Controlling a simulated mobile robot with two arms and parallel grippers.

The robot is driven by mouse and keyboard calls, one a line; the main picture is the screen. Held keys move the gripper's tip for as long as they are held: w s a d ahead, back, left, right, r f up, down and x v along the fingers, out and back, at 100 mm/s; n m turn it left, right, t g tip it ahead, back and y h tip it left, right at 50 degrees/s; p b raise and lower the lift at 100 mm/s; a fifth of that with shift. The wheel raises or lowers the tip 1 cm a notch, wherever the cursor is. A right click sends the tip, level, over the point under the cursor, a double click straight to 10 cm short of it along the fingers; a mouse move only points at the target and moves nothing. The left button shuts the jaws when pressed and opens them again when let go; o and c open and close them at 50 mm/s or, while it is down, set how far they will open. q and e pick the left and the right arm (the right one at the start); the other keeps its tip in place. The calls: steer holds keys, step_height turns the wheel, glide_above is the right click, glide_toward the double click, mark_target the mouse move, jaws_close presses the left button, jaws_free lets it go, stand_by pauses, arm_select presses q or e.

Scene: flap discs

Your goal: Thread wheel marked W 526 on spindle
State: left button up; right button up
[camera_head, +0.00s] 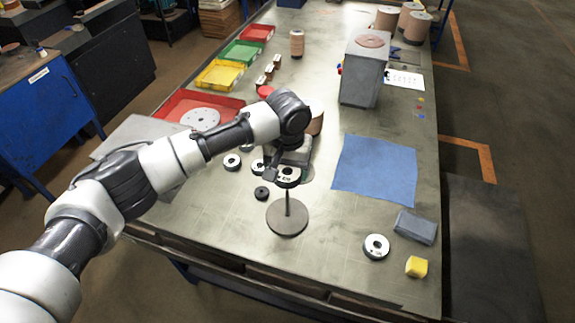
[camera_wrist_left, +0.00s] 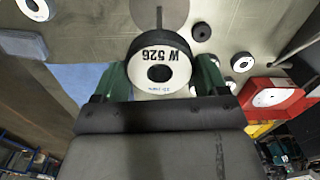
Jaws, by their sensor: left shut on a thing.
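The wheel marked W 526 (camera_head: 289,171) has a dark rim and a white label. It also shows in the left wrist view (camera_wrist_left: 143,76), its label readable and its centre hole facing the camera. My left gripper (camera_head: 279,175) is shut on this wheel; its green fingers (camera_wrist_left: 158,80) flank it. The spindle (camera_head: 288,204) is a thin upright rod on a round grey base (camera_head: 287,222). The wheel is at the height of the rod's top, which it hides in the head view. I see no rod through the hole. My right gripper is not in view.
Other wheels lie loose on the table: one white-faced (camera_head: 376,247) at right, several near my left forearm. A blue cloth (camera_head: 375,170), a grey block (camera_head: 415,227) and a yellow block (camera_head: 416,266) lie to the right. A red tray (camera_head: 173,106) stands at left. Bare table surrounds the spindle base.

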arm_select(q)
steer(key=shift+f, duration=0.85)
steer(key=shift+f, duration=0.35)
steer(key=shift+f, duration=0.15)
steer(key=shift+f+b, duration=1.2)
steer(key=shift+f, duration=1.65)
steer(key=o, duration=1.1)
steer(key=shift+r, duration=0.2)
steer(key=shift+c, duration=0.2)
step_height(320, 180, up, 11)
steer(key=shift+f+b, duration=0.1)
steer(key=shift+b, duration=0.9)
